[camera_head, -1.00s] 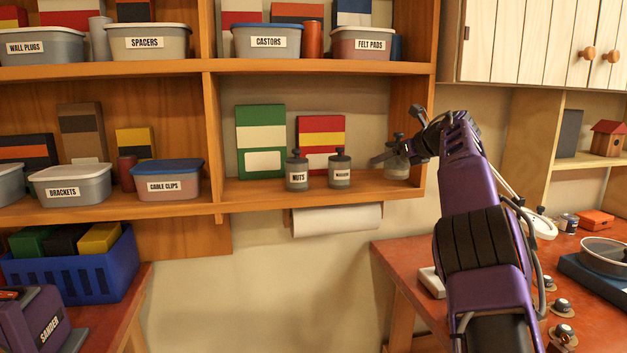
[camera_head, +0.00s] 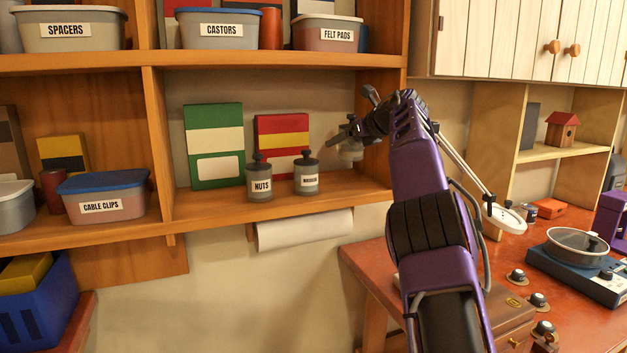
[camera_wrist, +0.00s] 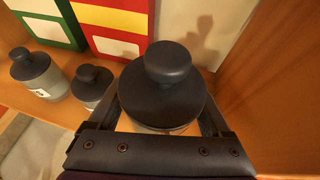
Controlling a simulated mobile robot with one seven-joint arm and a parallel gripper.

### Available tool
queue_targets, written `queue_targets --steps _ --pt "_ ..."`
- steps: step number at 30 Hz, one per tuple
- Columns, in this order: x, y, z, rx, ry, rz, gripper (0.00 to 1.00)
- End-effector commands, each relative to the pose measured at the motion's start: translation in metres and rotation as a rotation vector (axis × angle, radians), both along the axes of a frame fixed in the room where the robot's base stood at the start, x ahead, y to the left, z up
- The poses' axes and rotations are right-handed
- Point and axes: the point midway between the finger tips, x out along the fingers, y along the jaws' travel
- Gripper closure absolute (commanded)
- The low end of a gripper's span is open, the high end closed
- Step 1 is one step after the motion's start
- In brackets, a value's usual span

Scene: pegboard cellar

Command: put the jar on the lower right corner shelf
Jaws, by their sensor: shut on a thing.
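My gripper (camera_head: 347,138) is shut on a jar (camera_head: 351,153). In the wrist view the jar's dark round lid with a knob (camera_wrist: 165,95) fills the space between my fingers. In the head view the jar is small, pale and partly hidden by my gripper, and appears raised above the orange wooden shelf. Its label cannot be read. A pale wooden shelf (camera_head: 545,153) in the right corner, under the white cabinet, bears a red-roofed birdhouse (camera_head: 562,130) and a dark upright panel (camera_head: 529,126).
A jar labelled NUTS (camera_head: 260,183) and another labelled jar (camera_head: 307,176) stand left of my gripper, before green (camera_head: 214,145) and red-yellow (camera_head: 282,140) boxes. The orange shelf's side wall (camera_head: 378,150) is close on the right. A lamp arm (camera_head: 465,170) stands before the pale shelf.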

Motion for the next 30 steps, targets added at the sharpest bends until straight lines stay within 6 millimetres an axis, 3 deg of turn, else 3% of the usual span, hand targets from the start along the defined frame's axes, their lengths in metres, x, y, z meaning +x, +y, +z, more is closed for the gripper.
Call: queue_targets --steps 16,22,30 --pt "-0.001 0.001 -0.053 0.001 -0.004 0.000 1.00" --pt "-0.001 0.001 -0.082 0.001 -0.003 0.000 1.00" --pt "-0.001 0.001 -0.087 -0.001 -0.004 0.001 1.00"
